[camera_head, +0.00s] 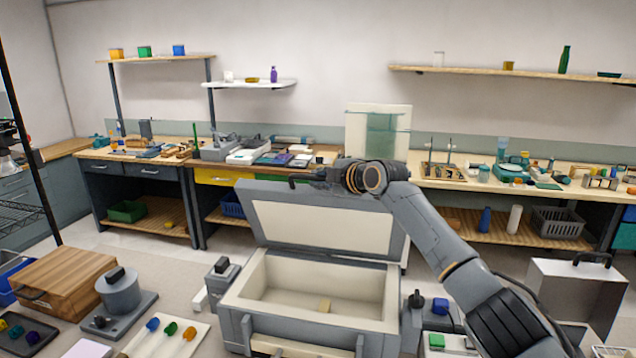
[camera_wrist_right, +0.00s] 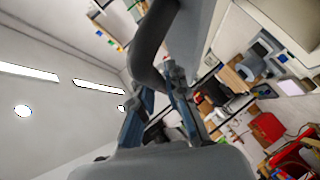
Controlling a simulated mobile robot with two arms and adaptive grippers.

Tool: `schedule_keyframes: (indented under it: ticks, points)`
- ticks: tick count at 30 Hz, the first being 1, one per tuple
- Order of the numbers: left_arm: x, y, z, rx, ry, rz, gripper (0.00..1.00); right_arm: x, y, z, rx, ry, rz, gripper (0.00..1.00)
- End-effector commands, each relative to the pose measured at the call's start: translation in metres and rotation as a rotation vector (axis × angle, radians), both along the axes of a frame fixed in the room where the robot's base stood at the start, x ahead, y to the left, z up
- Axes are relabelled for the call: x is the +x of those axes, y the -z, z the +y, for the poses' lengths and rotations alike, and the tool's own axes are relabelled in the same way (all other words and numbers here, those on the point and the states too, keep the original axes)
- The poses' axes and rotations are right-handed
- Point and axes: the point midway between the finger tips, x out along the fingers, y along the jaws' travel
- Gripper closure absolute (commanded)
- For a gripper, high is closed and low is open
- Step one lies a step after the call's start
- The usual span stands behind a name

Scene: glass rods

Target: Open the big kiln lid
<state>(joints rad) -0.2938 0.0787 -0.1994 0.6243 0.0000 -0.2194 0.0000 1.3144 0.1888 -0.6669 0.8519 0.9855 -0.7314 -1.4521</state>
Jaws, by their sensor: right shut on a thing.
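The big kiln (camera_head: 374,325) is a grey box with a cream lining, in the lower middle of the head view. Its lid (camera_head: 320,228) stands raised and tilted back, with the cream inner side showing and the chamber open. My right gripper (camera_head: 308,178) is at the lid's top edge, shut on the dark lid handle (camera_head: 292,182). The handle also shows as a curved grey bar in the right wrist view (camera_wrist_right: 148,55), between the fingers (camera_wrist_right: 160,108). My left gripper is out of view.
Workbenches with tools and trays (camera_head: 262,158) run along the back wall. A wooden box (camera_head: 65,278) and a grey round device (camera_head: 120,293) stand left of the kiln. A grey case (camera_head: 578,295) stands at the right. Open floor lies behind the kiln.

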Motion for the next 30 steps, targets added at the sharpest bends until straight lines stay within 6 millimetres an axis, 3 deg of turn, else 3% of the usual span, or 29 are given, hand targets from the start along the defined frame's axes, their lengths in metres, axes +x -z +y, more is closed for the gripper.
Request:
schedule_keyframes:
  ticks: [13, 14, 17, 30]
  points:
    - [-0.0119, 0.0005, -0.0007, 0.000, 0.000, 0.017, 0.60, 0.0003, 0.0011, -0.0008, -0.005, 0.001, 0.002, 1.00]
    - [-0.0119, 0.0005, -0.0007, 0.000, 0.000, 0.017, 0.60, 0.0003, 0.0012, -0.0008, -0.005, 0.001, 0.002, 0.84]
    - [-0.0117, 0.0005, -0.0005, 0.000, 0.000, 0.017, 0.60, 0.0003, 0.0011, -0.0008, -0.005, 0.001, 0.002, 0.64]
    - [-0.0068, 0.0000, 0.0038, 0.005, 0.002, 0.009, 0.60, -0.0033, -0.0015, -0.0030, -0.002, 0.000, -0.001, 0.63]
